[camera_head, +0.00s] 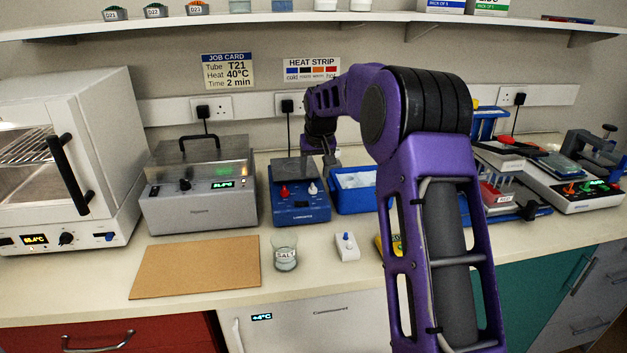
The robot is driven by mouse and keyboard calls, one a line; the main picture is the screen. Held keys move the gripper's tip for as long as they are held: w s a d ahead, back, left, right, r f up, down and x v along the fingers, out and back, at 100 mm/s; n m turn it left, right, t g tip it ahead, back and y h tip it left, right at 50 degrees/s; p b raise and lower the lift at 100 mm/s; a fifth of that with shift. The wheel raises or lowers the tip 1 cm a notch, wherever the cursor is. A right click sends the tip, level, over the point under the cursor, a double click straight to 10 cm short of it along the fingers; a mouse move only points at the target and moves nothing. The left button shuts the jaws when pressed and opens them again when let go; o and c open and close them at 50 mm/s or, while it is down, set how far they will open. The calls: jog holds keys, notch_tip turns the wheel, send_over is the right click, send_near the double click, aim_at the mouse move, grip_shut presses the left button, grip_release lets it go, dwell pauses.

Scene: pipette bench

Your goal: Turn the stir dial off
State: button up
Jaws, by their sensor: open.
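A blue hotplate stirrer (301,213) with a dark grey top plate (294,171) stands on the bench near the middle. On its sloped front are a red dial (283,191) at left and a white dial (313,189) at right. Their labels are too small to read, so I cannot tell which is the stir dial. My gripper (325,164) is above the right part of the stirrer, behind and above the white dial, and apart from it as far as I can see. It is open and small in view, with nothing visible in it.
A blue ice tub (350,204) stands right of the stirrer. A grey heated box (203,213) stands left. My purple arm hides part of the right bench.

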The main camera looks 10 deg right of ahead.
jog(key=v, duration=1.2)
jog(key=shift+r, duration=0.1)
